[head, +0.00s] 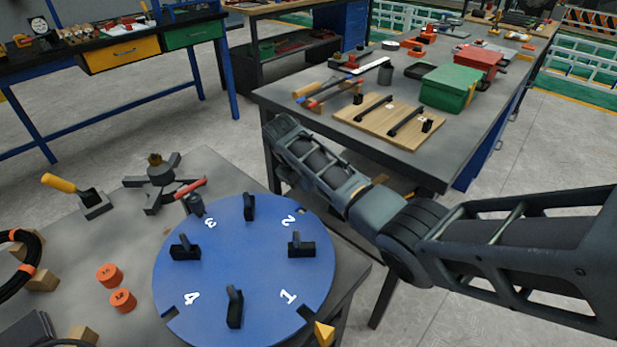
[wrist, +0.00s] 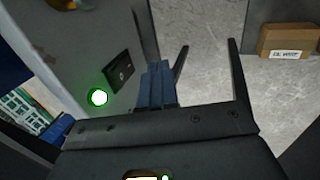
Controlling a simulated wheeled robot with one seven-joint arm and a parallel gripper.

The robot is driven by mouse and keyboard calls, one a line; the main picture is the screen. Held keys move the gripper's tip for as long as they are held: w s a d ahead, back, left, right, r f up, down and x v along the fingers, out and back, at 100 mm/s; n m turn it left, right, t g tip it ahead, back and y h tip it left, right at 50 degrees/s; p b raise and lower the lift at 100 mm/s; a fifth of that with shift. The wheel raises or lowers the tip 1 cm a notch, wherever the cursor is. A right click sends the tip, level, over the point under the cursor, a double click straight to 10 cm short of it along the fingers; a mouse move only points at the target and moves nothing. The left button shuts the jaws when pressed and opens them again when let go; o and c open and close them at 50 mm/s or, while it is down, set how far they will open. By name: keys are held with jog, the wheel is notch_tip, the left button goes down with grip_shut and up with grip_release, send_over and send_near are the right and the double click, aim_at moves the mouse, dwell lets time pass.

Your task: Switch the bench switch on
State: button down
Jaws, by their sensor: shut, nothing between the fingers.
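In the wrist view a black switch plate (wrist: 119,73) with a small pale mark is set on a grey panel. A round lamp (wrist: 98,97) beside it glows white with a green ring. My gripper (wrist: 158,72) is shut and empty, its blue fingers together just right of the switch plate in the picture. I cannot tell whether they touch it. In the head view my arm reaches in from the right to the near end of the grey workbench (head: 410,160). The switch and my fingertips are hidden there.
A blue round board (head: 215,270) with black handles and numbers stands on the near table. A wooden board (head: 375,118) and a green box (head: 450,88) sit on the workbench. A cardboard box (wrist: 289,41) lies at the wrist view's upper right. Open floor lies between benches.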

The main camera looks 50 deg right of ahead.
jog(key=a+r, duration=0.6)
jog(key=r, duration=0.2)
jog(key=shift+r, duration=0.15)
jog(key=shift+s+d, duration=0.1)
jog(key=shift+s, duration=0.05)
